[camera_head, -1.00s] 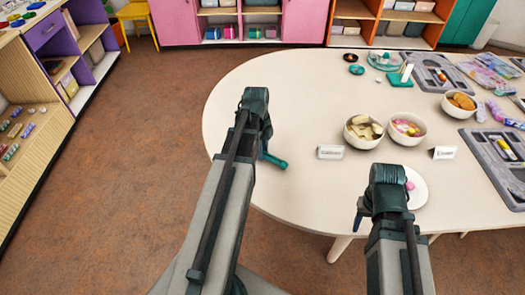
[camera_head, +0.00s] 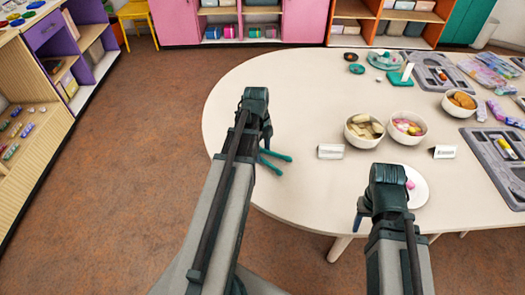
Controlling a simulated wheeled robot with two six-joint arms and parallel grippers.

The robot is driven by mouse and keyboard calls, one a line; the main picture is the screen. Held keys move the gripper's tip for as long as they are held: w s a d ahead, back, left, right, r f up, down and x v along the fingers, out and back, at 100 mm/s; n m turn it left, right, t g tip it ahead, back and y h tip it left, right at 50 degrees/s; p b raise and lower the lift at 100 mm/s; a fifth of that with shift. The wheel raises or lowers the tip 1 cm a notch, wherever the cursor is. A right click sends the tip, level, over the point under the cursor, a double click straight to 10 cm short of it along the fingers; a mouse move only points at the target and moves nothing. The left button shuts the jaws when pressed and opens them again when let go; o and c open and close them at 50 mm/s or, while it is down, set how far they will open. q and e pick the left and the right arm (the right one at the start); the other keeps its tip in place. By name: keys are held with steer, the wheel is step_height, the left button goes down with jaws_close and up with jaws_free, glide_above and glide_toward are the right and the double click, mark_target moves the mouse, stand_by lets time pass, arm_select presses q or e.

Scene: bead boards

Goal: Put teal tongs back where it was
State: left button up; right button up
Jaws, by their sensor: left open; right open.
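The teal tongs (camera_head: 275,160) show at the left edge of the round table end, close beside my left gripper (camera_head: 264,130). Their two arms are spread in a narrow V pointing right, and their left end is hidden behind my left gripper. My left gripper is open; its fingertips are mostly hidden, so I cannot tell whether they touch the tongs. My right gripper (camera_head: 362,212) is open and empty near the front edge of the table, left of a white plate (camera_head: 418,190) with a pink piece on it.
On the white table (camera_head: 300,90) stand a bowl of pale pieces (camera_head: 364,130), a bowl of pink and yellow pieces (camera_head: 408,127) and a bowl of orange pieces (camera_head: 461,103). Two small label cards (camera_head: 331,151) (camera_head: 444,152) stand in front. Grey trays (camera_head: 480,140) lie right. The table's left part is clear.

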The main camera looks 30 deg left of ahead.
arm_select(q)
step_height(320, 180, up, 14)
steer(key=a+p, duration=0.1)
steer(key=p, duration=1.2)
steer(key=shift+a+f, duration=0.15)
steer(key=shift+f, duration=0.1)
steer(key=s+d+n, duration=0.3)
steer(key=d+n, duration=0.2)
steer(key=d, duration=0.4)
steer(key=s+d+n+y, duration=0.1)
steer(key=s+d+n, duration=0.2)
steer(key=d, duration=0.7)
steer(key=s+d+n+y, duration=0.1)
steer(key=s+d+n, duration=0.2)
steer(key=d+n, duration=0.3)
steer(key=d, duration=0.3)
steer(key=shift+s+d+n, duration=0.25)
steer(key=shift+n, duration=0.05)
steer(key=shift+w+d, duration=0.1)
